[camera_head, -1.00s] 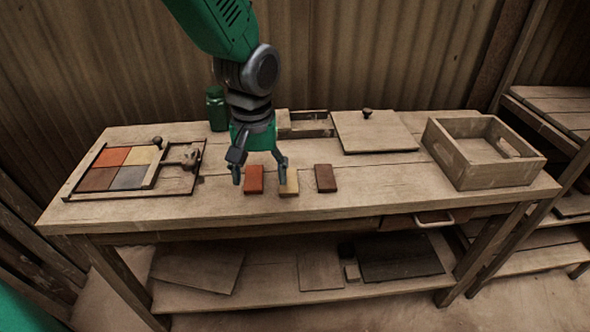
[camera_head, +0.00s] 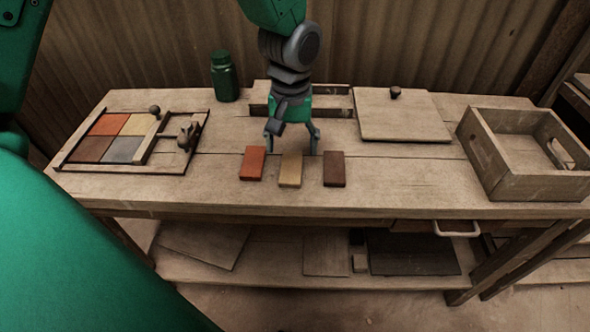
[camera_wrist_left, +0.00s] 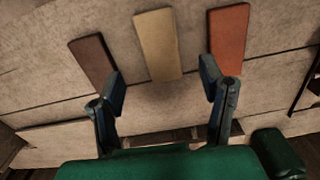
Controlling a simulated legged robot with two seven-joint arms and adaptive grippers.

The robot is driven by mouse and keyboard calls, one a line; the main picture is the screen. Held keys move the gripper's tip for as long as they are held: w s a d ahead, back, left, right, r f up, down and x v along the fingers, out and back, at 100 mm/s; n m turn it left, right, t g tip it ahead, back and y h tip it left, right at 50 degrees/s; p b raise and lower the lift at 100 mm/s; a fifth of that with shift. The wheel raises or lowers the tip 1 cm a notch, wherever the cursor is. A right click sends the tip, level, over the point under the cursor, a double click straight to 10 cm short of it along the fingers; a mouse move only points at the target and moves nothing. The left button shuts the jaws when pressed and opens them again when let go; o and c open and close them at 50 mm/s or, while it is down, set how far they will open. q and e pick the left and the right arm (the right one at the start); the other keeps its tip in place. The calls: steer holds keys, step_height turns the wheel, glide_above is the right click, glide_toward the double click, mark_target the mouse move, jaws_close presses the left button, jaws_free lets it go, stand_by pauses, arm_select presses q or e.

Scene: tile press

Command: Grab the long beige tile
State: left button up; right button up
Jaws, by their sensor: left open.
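The long beige tile (camera_head: 291,170) lies flat on the workbench, between a red tile (camera_head: 253,163) and a dark brown tile (camera_head: 334,169). My left gripper (camera_head: 291,143) is open and empty just behind the beige tile in the head view, its fingers spread to either side of the tile's line. In the left wrist view the beige tile (camera_wrist_left: 158,45) lies beyond the gap between the open fingers (camera_wrist_left: 163,88), with the brown tile (camera_wrist_left: 91,61) to the left and the red tile (camera_wrist_left: 229,38) to the right. My right gripper is not in view.
A framed press with colored tiles (camera_head: 103,150) sits at the left. A green bottle (camera_head: 224,77), a wooden frame (camera_head: 258,98) and a knobbed board (camera_head: 400,125) stand at the back. An open wooden crate (camera_head: 500,180) is at the right. The bench front is clear.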

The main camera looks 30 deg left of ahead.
mark_target(290, 166)
arm_select(q)
steer(key=shift+a+f, duration=0.4)
steer(key=shift+f, duration=0.3)
steer(key=f, duration=0.1)
steer(key=f+b, duration=0.1)
steer(key=f, duration=0.2)
steer(key=shift+d+f, duration=0.25)
steer(key=shift+d, duration=0.05)
steer(key=shift+d+f, duration=0.1)
steer(key=shift+d, duration=0.15)
steer(key=shift+a, duration=0.3)
steer(key=c, duration=1.3)
